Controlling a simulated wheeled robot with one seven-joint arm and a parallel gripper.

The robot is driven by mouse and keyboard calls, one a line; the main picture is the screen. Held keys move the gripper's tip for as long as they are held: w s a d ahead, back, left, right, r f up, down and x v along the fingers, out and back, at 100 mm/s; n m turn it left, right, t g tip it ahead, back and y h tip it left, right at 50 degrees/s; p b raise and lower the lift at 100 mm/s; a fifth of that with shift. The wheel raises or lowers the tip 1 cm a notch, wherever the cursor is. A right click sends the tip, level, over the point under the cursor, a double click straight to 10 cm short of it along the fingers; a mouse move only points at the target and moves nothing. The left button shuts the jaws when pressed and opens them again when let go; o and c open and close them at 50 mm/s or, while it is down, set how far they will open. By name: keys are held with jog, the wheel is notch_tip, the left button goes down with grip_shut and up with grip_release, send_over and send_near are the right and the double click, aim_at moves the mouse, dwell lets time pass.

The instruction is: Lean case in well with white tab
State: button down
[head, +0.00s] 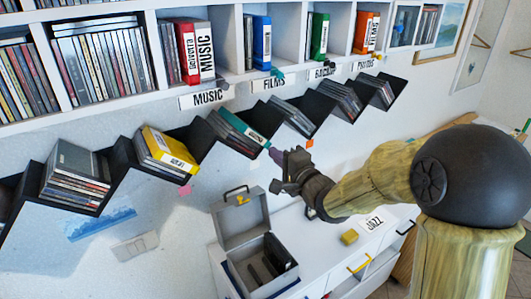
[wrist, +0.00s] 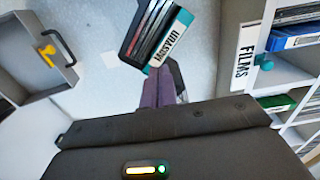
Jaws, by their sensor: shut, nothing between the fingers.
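My gripper (head: 278,160) is shut and empty in front of the zigzag rack. In the wrist view its purple fingers (wrist: 165,90) point at the lower end of a teal case (wrist: 172,38) with a white label. I cannot tell if they touch it. That teal case (head: 242,129) lies tilted on top of other cases in a dark well (head: 210,140). A small white tab (wrist: 110,60) is on the wall just below this well. More dark cases (head: 280,252) stand in an open grey box (head: 238,268) on the cabinet.
Other wells hold tilted stacks, one with a yellow case (head: 170,150) above a pink tab (head: 185,190). An orange tab (head: 310,143) is farther right. Shelves with binders (head: 195,48) run above. A yellow block (head: 349,237) and a JAZZ sign (head: 373,222) are on the cabinet.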

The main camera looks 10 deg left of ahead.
jog(key=b+v, duration=0.2)
jog(key=v, duration=0.6)
jog(key=shift+s, duration=0.15)
jog(key=s+d+f+n+g+h, duration=0.2)
jog(key=d+f+n+g+h, duration=0.15)
jog(key=d+f+h, duration=0.9)
jog(key=s+d+f+n+g, duration=0.2)
jog(key=s+d+f+g, duration=0.1)
jog(key=s, duration=0.4)
jog(key=s+d+f+n+g, duration=0.3)
jog(key=s+d+f, duration=0.1)
jog(key=s, duration=0.3)
jog(key=shift+d+g, duration=0.35)
jog(key=shift+d, duration=0.25)
